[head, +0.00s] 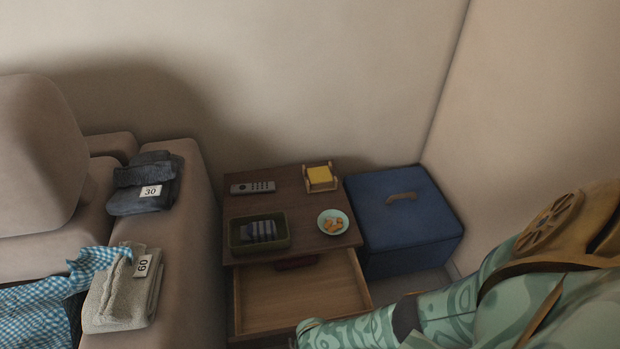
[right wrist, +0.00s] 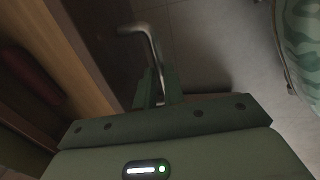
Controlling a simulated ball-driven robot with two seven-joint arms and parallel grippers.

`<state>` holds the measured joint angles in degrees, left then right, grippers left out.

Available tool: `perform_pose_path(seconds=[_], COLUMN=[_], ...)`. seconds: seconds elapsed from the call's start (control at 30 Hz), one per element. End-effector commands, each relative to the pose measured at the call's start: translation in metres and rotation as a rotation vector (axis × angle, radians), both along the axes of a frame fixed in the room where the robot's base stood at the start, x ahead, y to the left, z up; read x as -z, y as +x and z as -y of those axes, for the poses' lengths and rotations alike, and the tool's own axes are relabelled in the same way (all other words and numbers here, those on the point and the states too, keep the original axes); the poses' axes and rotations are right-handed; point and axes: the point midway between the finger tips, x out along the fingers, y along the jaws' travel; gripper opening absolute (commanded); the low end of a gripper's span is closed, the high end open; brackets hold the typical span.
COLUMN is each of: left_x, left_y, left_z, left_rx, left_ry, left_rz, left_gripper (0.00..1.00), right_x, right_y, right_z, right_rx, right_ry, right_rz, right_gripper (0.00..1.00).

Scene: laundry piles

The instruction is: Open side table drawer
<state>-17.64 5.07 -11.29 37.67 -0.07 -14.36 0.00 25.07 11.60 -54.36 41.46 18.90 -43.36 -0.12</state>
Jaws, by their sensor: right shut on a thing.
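The wooden side table (head: 285,185) stands between the sofa and a blue box. Its drawer (head: 305,300) is pulled out, with its bare wooden inside showing. A dark red item (head: 297,263) lies at the back of the drawer; it also shows in the right wrist view (right wrist: 33,75). My right gripper (right wrist: 160,88) is shut on the bent metal drawer handle (right wrist: 146,38), in front of the drawer. In the head view the handle and the right gripper are hidden below the picture edge or behind my arm. My left gripper is not in view.
On the tabletop are a remote (head: 252,187), a dark tray (head: 259,246), a snack plate (head: 333,222) and a yellow note holder (head: 320,177). The blue box (head: 400,225) stands close on the right. The sofa arm (head: 190,240) holds folded cloths numbered 30 and 60.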

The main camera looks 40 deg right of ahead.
Motion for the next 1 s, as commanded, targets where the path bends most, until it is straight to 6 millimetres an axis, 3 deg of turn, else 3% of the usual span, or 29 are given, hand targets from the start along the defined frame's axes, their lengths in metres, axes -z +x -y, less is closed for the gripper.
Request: perform_pose_path(seconds=[0.13, 0.33, 0.87, 0.9, 0.93, 0.97, 1.0], left_x=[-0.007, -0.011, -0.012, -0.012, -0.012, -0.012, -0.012], left_y=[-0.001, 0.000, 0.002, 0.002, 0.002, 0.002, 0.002], left_z=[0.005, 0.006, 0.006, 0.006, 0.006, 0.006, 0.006], left_rx=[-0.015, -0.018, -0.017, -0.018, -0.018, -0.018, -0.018], left_ry=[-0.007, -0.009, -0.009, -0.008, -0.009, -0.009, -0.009], left_rz=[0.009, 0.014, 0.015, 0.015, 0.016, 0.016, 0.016], left_gripper=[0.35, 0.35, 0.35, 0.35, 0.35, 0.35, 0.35], right_x=[-0.003, -0.001, 0.000, 0.000, 0.000, 0.000, 0.000], right_y=[-0.023, -0.042, -0.050, -0.050, -0.050, -0.050, -0.050], right_z=[-0.015, -0.026, -0.031, -0.031, -0.031, -0.031, -0.031], right_rx=[0.000, 0.001, 0.000, 0.000, 0.000, 0.000, 0.000], right_ry=[0.002, 0.001, -0.001, -0.001, -0.001, -0.001, -0.001], right_rz=[0.001, 0.001, 0.001, 0.001, 0.001, 0.001, 0.001], right_gripper=[0.00, 0.00, 0.00, 0.16, 0.24, 0.32, 0.32])
